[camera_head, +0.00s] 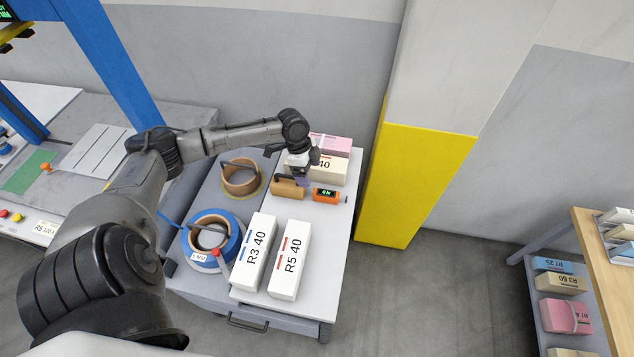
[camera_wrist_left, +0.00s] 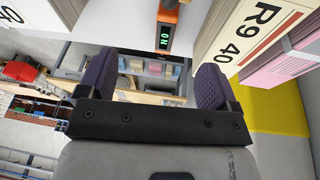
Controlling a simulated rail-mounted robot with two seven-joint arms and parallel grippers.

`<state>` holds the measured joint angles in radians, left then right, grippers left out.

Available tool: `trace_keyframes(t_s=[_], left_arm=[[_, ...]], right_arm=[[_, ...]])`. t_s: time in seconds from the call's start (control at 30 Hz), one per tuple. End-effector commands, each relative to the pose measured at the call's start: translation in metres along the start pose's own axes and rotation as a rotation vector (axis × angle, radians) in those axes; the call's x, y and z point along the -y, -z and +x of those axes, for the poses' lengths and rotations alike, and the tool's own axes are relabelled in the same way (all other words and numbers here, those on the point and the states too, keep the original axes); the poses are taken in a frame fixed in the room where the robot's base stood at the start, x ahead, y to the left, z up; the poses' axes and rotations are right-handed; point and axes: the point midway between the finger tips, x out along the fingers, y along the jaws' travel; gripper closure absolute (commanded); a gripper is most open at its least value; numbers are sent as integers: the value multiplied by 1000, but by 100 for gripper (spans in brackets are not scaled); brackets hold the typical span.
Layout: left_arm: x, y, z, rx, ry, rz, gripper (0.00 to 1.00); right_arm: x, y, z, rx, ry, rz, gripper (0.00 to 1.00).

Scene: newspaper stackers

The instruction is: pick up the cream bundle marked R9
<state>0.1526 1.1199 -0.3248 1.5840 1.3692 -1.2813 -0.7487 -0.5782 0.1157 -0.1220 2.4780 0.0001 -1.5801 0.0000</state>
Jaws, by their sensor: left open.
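The cream bundle marked R9 40 (camera_wrist_left: 255,35) shows at the upper right of the left wrist view, with a red stripe beside its lettering. In the head view the cream bundle (camera_head: 335,169) lies at the back of the grey cart, and only its "40" can be read there. My left gripper (camera_head: 300,172) hangs in front of its left part and hides the rest of its label. In the left wrist view the gripper's purple-padded fingers (camera_wrist_left: 152,80) are spread with nothing between them, apart from the bundle. My right gripper is not in view.
A pink bundle (camera_head: 331,143) lies directly behind the cream one. An orange device (camera_head: 327,195) and a tan wooden-looking tool (camera_head: 287,188) sit just in front. Tape rolls (camera_head: 241,177) and white bundles R3 (camera_head: 253,255) and R5 (camera_head: 289,262) occupy the cart. A yellow-based pillar (camera_head: 415,180) stands right.

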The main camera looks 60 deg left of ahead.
Motion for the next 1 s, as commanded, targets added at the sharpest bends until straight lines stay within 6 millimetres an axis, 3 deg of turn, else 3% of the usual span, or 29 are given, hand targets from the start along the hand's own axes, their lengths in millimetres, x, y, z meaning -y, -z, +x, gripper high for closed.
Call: trace_keyframes(t_s=[0.03,0.1,0.23,0.37,0.47,0.8,1.0], left_arm=[[23,-13,-4,-15,25,-16,15],[44,-23,-22,-41,48,-33,15],[69,-35,-50,-86,85,-56,15],[81,-41,-62,-112,104,-68,15],[86,-41,-55,-121,110,-73,15],[92,-34,-2,-121,110,-73,15],[94,-33,11,-119,111,-72,15]], right_arm=[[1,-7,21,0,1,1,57],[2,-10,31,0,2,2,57],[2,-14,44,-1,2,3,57],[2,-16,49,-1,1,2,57],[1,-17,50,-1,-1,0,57],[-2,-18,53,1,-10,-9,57],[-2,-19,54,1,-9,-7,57]])
